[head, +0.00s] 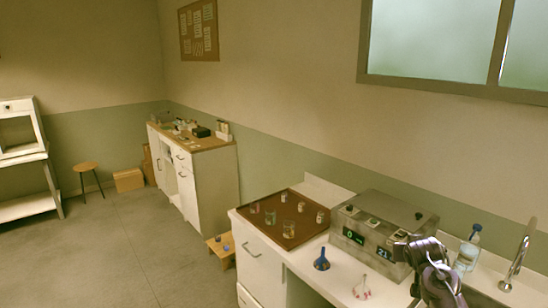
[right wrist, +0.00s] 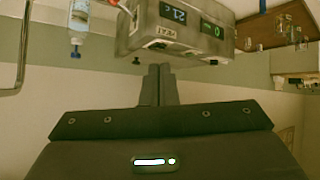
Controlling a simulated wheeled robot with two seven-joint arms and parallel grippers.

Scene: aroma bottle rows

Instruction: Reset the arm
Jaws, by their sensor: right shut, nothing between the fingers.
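My right gripper (right wrist: 159,72) shows in the right wrist view with its two dark fingers pressed together and nothing between them. In the head view my right arm (head: 432,268) rises at the lower right, in front of a grey box device (head: 372,238) with digital displays. The device also shows, upside down, at the top of the right wrist view (right wrist: 180,28), beyond the fingertips. A brown tray (head: 287,212) left of the device holds several small glass bottles (head: 270,217). My left gripper is not in view.
A clear bottle (head: 469,247) and a tap (head: 516,258) stand to the right. A second cabinet (head: 205,170) stands farther back; the floor at left is open.

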